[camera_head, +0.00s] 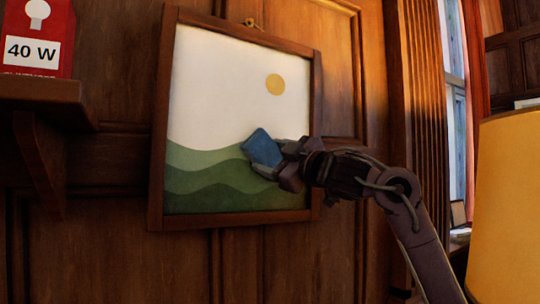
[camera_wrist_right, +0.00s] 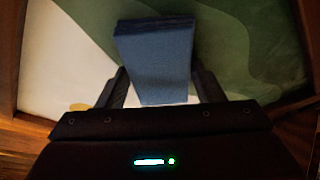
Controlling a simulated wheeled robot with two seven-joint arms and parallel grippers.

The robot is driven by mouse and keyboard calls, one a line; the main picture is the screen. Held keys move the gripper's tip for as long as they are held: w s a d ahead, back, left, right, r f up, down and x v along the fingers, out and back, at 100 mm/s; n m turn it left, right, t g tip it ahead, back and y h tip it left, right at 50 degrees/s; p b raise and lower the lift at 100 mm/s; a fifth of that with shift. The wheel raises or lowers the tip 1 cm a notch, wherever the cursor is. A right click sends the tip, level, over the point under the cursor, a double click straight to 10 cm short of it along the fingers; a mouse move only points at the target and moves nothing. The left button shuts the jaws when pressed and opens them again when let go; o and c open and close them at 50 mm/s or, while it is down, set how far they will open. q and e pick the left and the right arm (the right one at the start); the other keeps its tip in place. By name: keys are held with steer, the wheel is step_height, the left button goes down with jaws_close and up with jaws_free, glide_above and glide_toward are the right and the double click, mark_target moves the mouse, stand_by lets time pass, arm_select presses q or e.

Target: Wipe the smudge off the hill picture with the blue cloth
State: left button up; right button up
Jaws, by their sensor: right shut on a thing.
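The hill picture (camera_head: 215,90) hangs in a brown wooden frame on the panelled wall, slightly tilted. It has a white sky, a yellow sun and green hills. My right gripper (camera_head: 283,160) is shut on the blue cloth (camera_head: 262,148), a folded pad, in front of the upper green hills. In the right wrist view the cloth (camera_wrist_right: 155,55) sits between the two fingers, with the picture (camera_wrist_right: 250,40) behind it. I cannot tell whether the cloth touches the picture. No smudge shows; the cloth and gripper hide part of the hills. My left gripper is not in view.
A wooden shelf (camera_head: 45,92) at the left carries a red box (camera_head: 38,25) labelled 40 W. A yellow lampshade (camera_head: 508,210) stands at the right, close to my right arm. A window (camera_head: 455,100) is behind. The wall below the picture is clear.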

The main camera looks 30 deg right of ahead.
mark_target(198, 142)
steer(key=shift+s+a+r+p, duration=0.15)
steer(key=shift+a+p, duration=0.1)
steer(key=shift+a, duration=0.95)
steer(key=shift+w+a+r+p, duration=0.1)
steer(key=shift+a+r+p, duration=0.15)
steer(key=shift+a, duration=0.9)
steer(key=shift+s+a+r+p, duration=0.1)
steer(key=shift+a+p, duration=0.15)
steer(key=shift+a, duration=0.95)
steer(key=shift+a+r, duration=0.2)
steer(key=shift+a, duration=1.1)
steer(key=shift+a+r, duration=0.15)
steer(key=shift+a, duration=1.1)
steer(key=shift+a+r, duration=0.2)
steer(key=shift+a, duration=1.1)
steer(key=shift+s, duration=0.15)
steer(key=shift+s+d+f, duration=0.1)
steer(key=shift+s, duration=0.55)
steer(key=shift+s+d, duration=0.15)
steer(key=shift+s, duration=2.05)
steer(key=s, duration=0.3)
